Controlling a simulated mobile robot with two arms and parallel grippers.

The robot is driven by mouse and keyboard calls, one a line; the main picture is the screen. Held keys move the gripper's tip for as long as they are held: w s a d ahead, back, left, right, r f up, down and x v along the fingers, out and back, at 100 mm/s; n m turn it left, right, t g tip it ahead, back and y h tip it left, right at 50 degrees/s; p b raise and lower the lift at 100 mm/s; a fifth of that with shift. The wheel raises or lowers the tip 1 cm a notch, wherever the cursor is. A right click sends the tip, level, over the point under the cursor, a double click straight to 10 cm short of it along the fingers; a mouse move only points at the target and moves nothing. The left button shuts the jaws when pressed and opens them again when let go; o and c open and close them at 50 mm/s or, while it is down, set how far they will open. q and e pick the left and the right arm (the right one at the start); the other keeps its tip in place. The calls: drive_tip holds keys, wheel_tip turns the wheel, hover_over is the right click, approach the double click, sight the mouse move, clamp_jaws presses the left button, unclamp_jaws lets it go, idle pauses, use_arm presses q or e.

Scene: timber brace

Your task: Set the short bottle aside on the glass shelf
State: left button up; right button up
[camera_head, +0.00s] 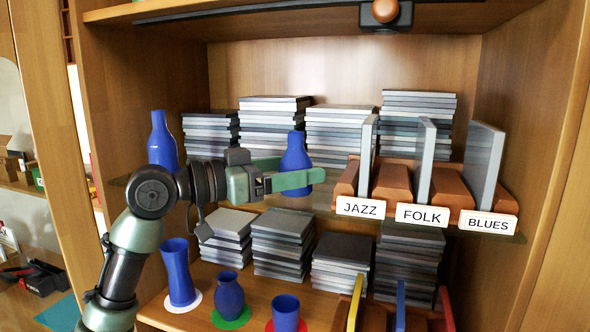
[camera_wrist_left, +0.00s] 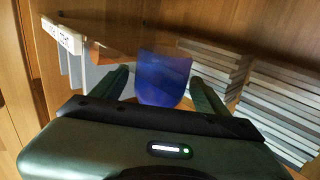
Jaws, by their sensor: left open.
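A blue bottle (camera_head: 296,154), which looks like the short one, stands upright on the glass shelf (camera_head: 335,207), left of the JAZZ label. My left gripper (camera_head: 302,172) is open around it, one finger in front and the other partly hidden behind. In the left wrist view the bottle (camera_wrist_left: 164,78) shows between the two fingers (camera_wrist_left: 160,88), with gaps visible at its sides. Another blue bottle (camera_head: 162,141) stands farther left, its lower part hidden by my arm. My right gripper is not in view.
Brown divider blocks with JAZZ (camera_head: 360,208), FOLK (camera_head: 421,214) and BLUES (camera_head: 488,222) labels stand right of the bottle. Stacks of cases (camera_head: 275,125) line the back. Below are blue vases (camera_head: 178,272) on coloured discs and more stacks.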

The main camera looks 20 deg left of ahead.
use_arm(q)
drive_tip(key=shift+a+r, duration=0.1)
drive_tip(key=shift+r, duration=0.05)
drive_tip(key=b+v, duration=0.5)
drive_tip(key=v, duration=0.7)
